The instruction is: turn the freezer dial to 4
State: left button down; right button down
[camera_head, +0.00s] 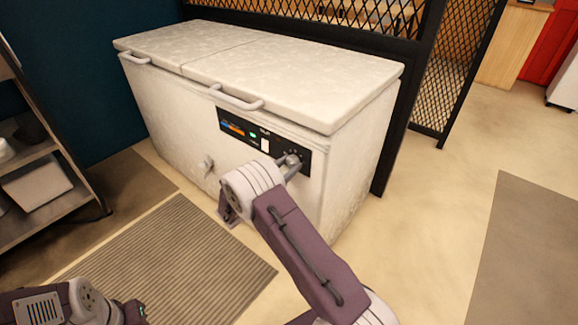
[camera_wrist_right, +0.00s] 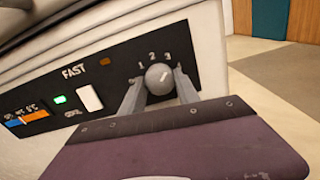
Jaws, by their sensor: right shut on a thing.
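The white chest freezer (camera_head: 165,95) stands against the back wall with both lids shut. Its black control panel (camera_head: 236,128) is on the front, near the right end. My right gripper (camera_head: 292,162) is at the right part of this panel, shut on the round grey dial (camera_wrist_right: 158,77), with one finger on each side. The dial's light mark points up and to the right. The numbers 0, 1, 2 and 3 show around it; I cannot see a 4, and the right finger covers part of that side. My left arm shows at the bottom left, its fingers out of view.
The panel also has a FAST label, a white switch (camera_wrist_right: 90,97), a green light (camera_wrist_right: 60,100) and a temperature display (camera_wrist_right: 27,118). A metal shelf (camera_head: 45,215) stands at the left. A ribbed mat (camera_head: 165,262) lies before the freezer. The floor at right is clear.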

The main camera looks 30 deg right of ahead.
jog(key=m+b, duration=0.1)
jog(key=m, duration=0.2)
jog(key=shift+f+m, duration=0.1)
jog(key=shift+m, duration=0.3)
jog(key=shift+m+b, duration=0.85)
jog(key=shift+m, duration=0.55)
jog(key=c, duration=0.9)
grip_release()
jog(key=shift+a, duration=0.15)
